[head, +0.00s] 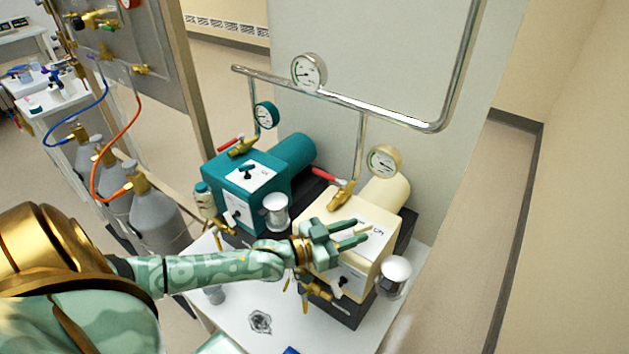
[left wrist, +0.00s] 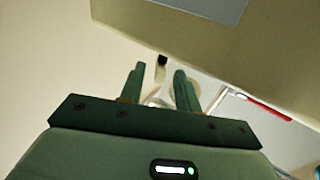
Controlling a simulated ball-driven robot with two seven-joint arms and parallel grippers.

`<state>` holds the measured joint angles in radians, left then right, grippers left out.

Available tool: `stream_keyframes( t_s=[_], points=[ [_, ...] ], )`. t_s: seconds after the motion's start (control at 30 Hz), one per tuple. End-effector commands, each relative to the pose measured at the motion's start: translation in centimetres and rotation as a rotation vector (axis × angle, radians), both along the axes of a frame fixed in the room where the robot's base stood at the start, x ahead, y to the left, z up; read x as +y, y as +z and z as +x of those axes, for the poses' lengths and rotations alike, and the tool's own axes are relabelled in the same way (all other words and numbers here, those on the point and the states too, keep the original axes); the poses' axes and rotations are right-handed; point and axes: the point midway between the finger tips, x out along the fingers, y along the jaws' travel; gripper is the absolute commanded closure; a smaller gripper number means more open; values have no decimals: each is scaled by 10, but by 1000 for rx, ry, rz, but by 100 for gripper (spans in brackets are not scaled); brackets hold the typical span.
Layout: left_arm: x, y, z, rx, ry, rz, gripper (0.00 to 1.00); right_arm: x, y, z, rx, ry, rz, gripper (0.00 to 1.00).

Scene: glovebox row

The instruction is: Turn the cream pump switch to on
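The cream pump (head: 385,272) stands on the white table at the right of the head view, with a label on its top plate. My left gripper (head: 361,231) reaches in from the left over the top of this pump, its two fingers apart and pointing right. They cover part of the top plate, so I cannot make out the switch or its setting there. A small dark knob (head: 340,283) shows on the front face. In the left wrist view the fingers (left wrist: 159,68) are apart, with a small dark piece between them, and a cream body (left wrist: 200,40) fills the upper right. My right gripper is not in view.
A teal pump (head: 224,184) with a dark switch on top stands left of the cream one. Gauges and a steel pipe (head: 385,112) run above both pumps. Grey gas cylinders (head: 155,213) stand at the left. The white table (head: 300,330) has some bare room in front.

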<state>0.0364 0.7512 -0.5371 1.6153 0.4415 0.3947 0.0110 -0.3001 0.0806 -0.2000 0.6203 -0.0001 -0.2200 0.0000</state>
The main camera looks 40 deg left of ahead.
Motion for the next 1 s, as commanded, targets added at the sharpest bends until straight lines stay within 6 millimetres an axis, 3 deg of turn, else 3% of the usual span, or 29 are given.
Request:
stream_keyframes(
  t_s=[0.2,0.4,0.6,1.0],
  points=[
    [29,0,-56,6,-1,4,67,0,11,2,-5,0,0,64],
    [49,1,-94,4,-1,2,67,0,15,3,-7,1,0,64],
    [57,1,-110,1,-1,0,67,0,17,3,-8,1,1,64],
    [58,0,-111,0,0,1,67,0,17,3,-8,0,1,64]
  ],
)
